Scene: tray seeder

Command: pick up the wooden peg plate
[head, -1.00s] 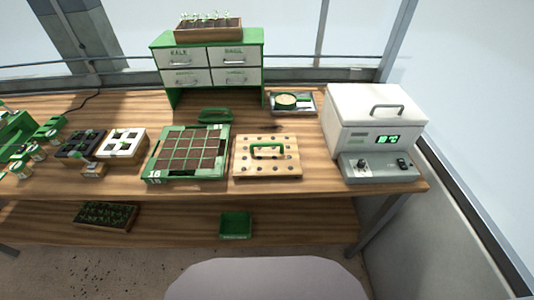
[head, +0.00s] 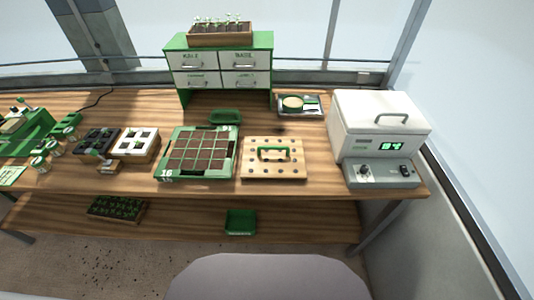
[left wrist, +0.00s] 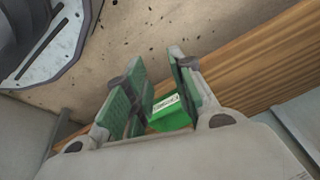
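The wooden peg plate (head: 273,171) lies flat on the workbench in the head view, right of the green seed tray (head: 197,177). It is light wood with rows of dark holes and a green handle (head: 274,154) standing across its middle. No gripper is near it in the head view. My left gripper (left wrist: 158,72) shows only in the left wrist view; its green-padded fingers are apart with nothing held between them. Beyond the fingers is a green bin (left wrist: 170,116) on the lower shelf. My right gripper is in neither view.
A white machine (head: 380,128) with a lit display stands right of the plate. A drawer cabinet (head: 222,68) is behind, with a small tray (head: 314,112) beside it. Seedling trays (head: 136,145) are at left. The bench edge in front of the plate is clear.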

